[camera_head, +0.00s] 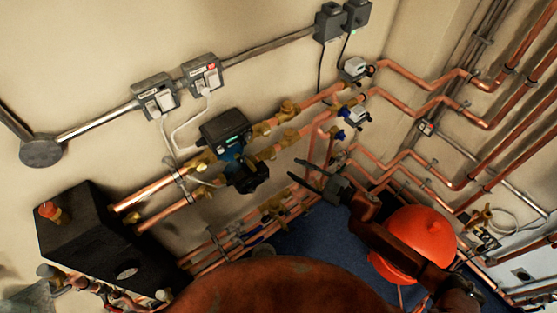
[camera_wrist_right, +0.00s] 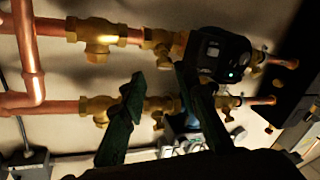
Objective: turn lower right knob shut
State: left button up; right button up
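My right gripper (camera_head: 308,177) reaches in from the right in the head view, its two dark fingers spread apart with nothing between them. It is in front of the copper pipework, right of the brass valves. In the right wrist view the open gripper (camera_wrist_right: 158,92) has its fingers in front of the pipes. An upper brass valve (camera_wrist_right: 98,50) and a lower brass valve (camera_wrist_right: 100,108) show there, the lower one beside the left finger. A small blue knob (camera_head: 342,134) is above the gripper in the head view. I cannot tell which fitting is the lower right knob. No left gripper is recognisable.
A pump with a dark control box (camera_head: 225,128) sits on the pipes; the box also shows in the wrist view (camera_wrist_right: 210,52). A black box (camera_head: 100,235) is at lower left. A red tank (camera_head: 418,235) is behind my right arm. Copper pipes (camera_head: 520,60) line the right wall.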

aim_at(275, 159)
jog(key=x, duration=0.4)
jog(key=r+x, duration=0.1)
jog(key=x, duration=0.1)
jog(key=shift+s+a, duration=0.15)
jog(key=shift+a, duration=0.4)
jog(key=shift+w+a+f, duration=0.1)
jog(key=shift+w+a, duration=0.25)
jog(key=shift+a, duration=0.15)
jog(key=shift+c, duration=0.6)
grip_shut()
